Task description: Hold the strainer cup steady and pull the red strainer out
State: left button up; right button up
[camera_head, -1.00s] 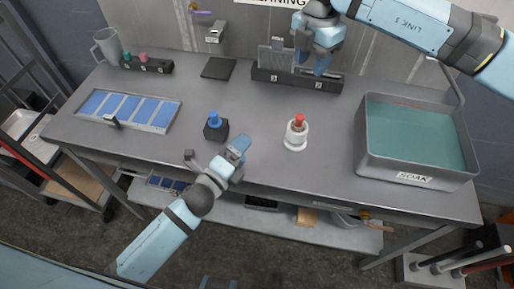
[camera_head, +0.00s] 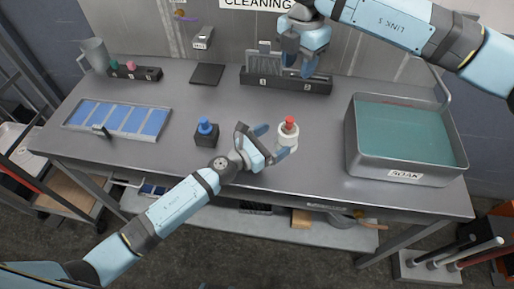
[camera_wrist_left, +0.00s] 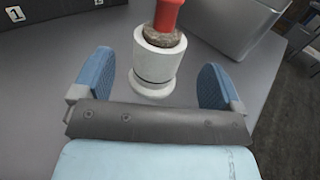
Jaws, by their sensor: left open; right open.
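The white strainer cup (camera_head: 287,135) stands upright on the table, and the red strainer (camera_head: 290,122) sits in its top. My left gripper (camera_head: 274,142) is open beside the cup. In the left wrist view, the cup (camera_wrist_left: 155,68) stands ahead between the open blue fingers of my left gripper (camera_wrist_left: 155,82), with a gap on each side. The red strainer (camera_wrist_left: 168,14) shows there with a brownish lower part at the cup's mouth; its top is cut off. My right gripper (camera_head: 300,65) is open and empty, above the back of the table near the numbered rack.
A dark rack (camera_head: 287,82) with numbered slots stands at the back. The grey soak basin (camera_head: 405,177) is at the right. A black block with a blue knob (camera_head: 206,133) stands left of my left gripper. A blue panelled tray (camera_head: 118,114) lies at the left.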

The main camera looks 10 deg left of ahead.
pick_arm(q)
jog(key=x, duration=0.5)
jog(key=shift+w+d, duration=0.25)
jog(key=shift+w, duration=0.05)
jog(key=shift+c, duration=0.2)
jog(key=c, duration=1)
jog(key=shift+c, duration=0.2)
pick_arm(e)
jog(key=shift+o, duration=1.5)
notch_tip(320, 180, down, 2)
jog(key=n, duration=1.6)
send_near(290, 119)
notch_tip(290, 119, down, 11)
jog(key=shift+f, duration=0.1)
